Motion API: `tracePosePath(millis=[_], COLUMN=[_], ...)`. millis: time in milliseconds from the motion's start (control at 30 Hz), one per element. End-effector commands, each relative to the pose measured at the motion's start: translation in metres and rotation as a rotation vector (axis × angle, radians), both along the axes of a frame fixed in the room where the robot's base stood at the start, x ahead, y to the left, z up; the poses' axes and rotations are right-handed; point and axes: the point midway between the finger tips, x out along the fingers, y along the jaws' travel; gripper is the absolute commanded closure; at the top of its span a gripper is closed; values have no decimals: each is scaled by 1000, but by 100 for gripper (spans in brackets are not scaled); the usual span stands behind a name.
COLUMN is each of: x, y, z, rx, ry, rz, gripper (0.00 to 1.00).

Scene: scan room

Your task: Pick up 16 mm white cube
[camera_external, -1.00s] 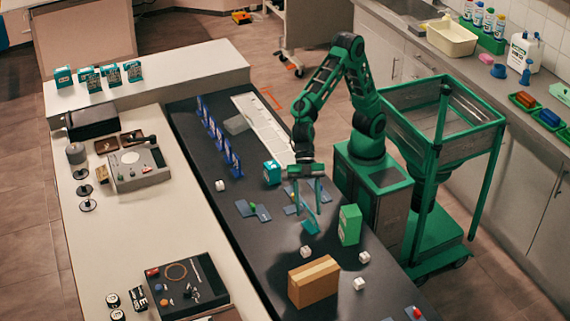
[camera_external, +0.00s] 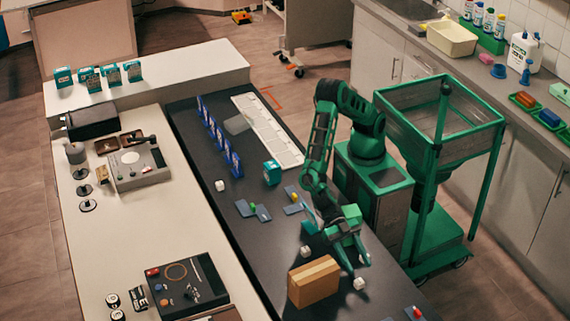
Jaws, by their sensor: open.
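Several small white cubes lie on the dark bench top (camera_external: 262,262). One cube (camera_external: 359,283) is right of the cardboard box, just below my fingertips in the picture. Another cube (camera_external: 305,252) is above the cardboard box, and one more (camera_external: 220,185) is farther up the bench at left. My gripper (camera_external: 359,268) is open, pointing down, low over the bench right of the cardboard box. Its fingers cover the spot where a further cube stood; I cannot tell whether that cube is between them. Which cube measures 16 mm cannot be told.
A cardboard box (camera_external: 314,283) stands close left of my gripper. A teal box (camera_external: 272,172), blue upright panels (camera_external: 217,137) and a white rack (camera_external: 268,130) stand farther up the bench.

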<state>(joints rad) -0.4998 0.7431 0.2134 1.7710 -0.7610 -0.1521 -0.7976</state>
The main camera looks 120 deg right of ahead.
Motion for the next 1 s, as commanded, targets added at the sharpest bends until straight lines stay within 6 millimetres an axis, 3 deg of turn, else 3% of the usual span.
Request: tracePosePath(millis=[367,567,700,1000], x=[0,0,-1,0], y=[0,-1,19,28], z=[-39,-70,-75,-78], rx=[-2,-3,-1,-1], ry=[3,4,1,1], rz=[-1,-2,2,-1], gripper=[55,55,55,55])
